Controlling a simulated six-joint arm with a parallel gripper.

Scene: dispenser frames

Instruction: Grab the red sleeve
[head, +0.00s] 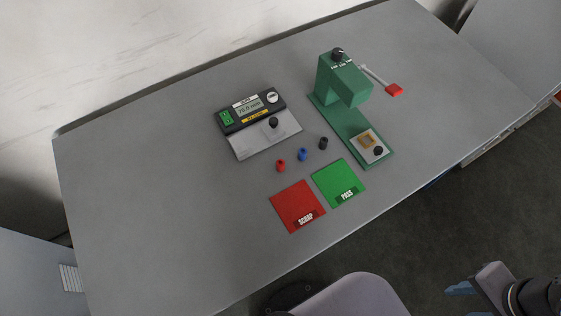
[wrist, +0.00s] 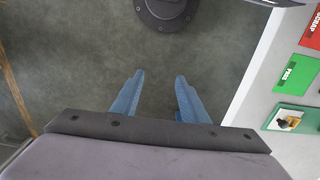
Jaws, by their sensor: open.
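The red sleeve (head: 281,166) is a small upright ring-like piece on the grey table, just above the red SCRAP mat in the head view. It stands at the left end of a short row with a blue sleeve (head: 302,155) and a dark sleeve (head: 323,143). My gripper (head: 459,301) is at the lower right of the head view, off the table's front edge and far from the red sleeve. In the wrist view its two blue fingers (wrist: 159,82) are apart with nothing between them, over the dark floor. The red sleeve does not show in the wrist view.
The red SCRAP mat (head: 297,207) and green PASS mat (head: 338,182) lie near the table's front edge. A measuring device (head: 256,113) with a display stands behind the sleeves. A green press (head: 343,85) with a red-ended lever stands to the right. The table's left side is clear.

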